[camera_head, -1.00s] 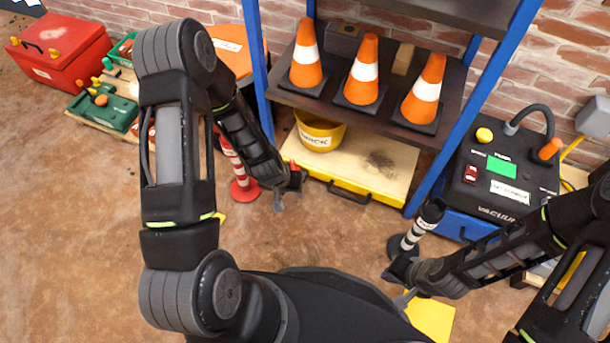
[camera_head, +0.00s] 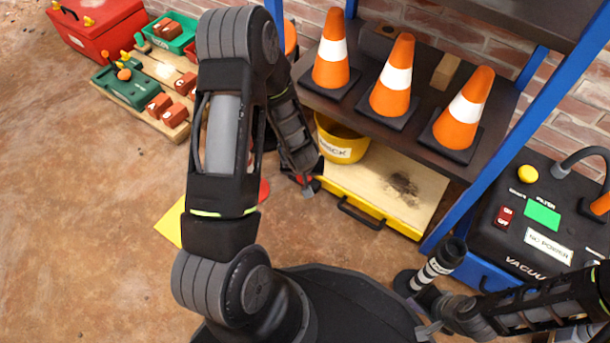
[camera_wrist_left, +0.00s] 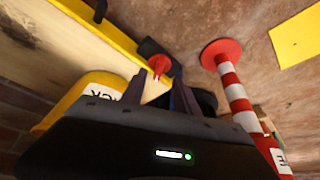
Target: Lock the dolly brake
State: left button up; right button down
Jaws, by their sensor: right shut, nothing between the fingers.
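The dolly is a low wooden platform with a yellow front edge (camera_head: 408,228) and a black handle, under the shelf. In the left wrist view its yellow edge (camera_wrist_left: 105,28) runs across the top left. A red knob-like part (camera_wrist_left: 159,65), perhaps the brake, shows on a dark bracket at the dolly's corner. My left gripper (camera_head: 307,190) is at the dolly's front left corner. In its wrist view the fingers (camera_wrist_left: 160,90) stand apart, with the red part beyond the gap; contact is unclear. My right gripper (camera_head: 428,331) is shut and empty, near the black-and-white post.
A yellow bucket (camera_head: 340,140) stands on the dolly. A red-and-white post (camera_wrist_left: 231,90) stands close to my left gripper. The black-and-white post (camera_head: 437,265) and vacuum (camera_head: 550,215) are at right. Orange cones (camera_head: 394,80) stand on the shelf.

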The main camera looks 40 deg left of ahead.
pick_arm(q)
jog(key=b+x, duration=0.4)
jog(key=x, duration=0.3)
jog(key=shift+f, duration=0.2)
jog(key=shift+c, duration=0.5)
grip_shut()
